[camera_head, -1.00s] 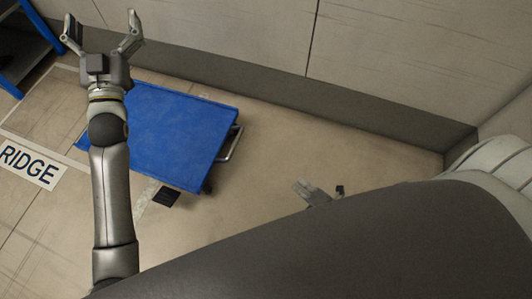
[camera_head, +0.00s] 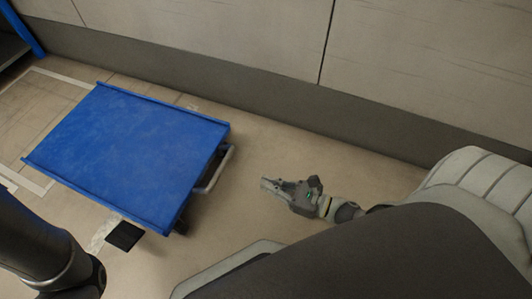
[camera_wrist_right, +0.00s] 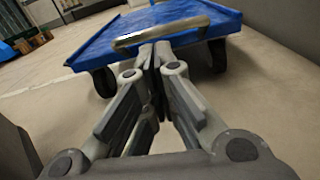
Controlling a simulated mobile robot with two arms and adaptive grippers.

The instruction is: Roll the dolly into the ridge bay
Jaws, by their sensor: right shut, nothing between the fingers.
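The blue flat dolly (camera_head: 130,150) stands on the floor left of centre in the head view, with a metal push handle (camera_head: 216,170) on its right end. My right gripper (camera_head: 267,184) is shut and empty, just right of the handle and apart from it. In the right wrist view the dolly (camera_wrist_right: 105,45) is ahead with dark wheels, and the handle (camera_wrist_right: 160,34) crosses just beyond the shut fingertips (camera_wrist_right: 157,52). White floor lines (camera_head: 62,77) show beyond the dolly's left end. No ridge lettering is visible now. My left gripper is out of view.
A wall with a dark skirting (camera_head: 260,95) runs along the back. A blue-framed rack (camera_head: 22,28) stands at the top left. A black patch (camera_head: 124,236) lies on the floor by the dolly's near side. Floor between dolly and wall is clear.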

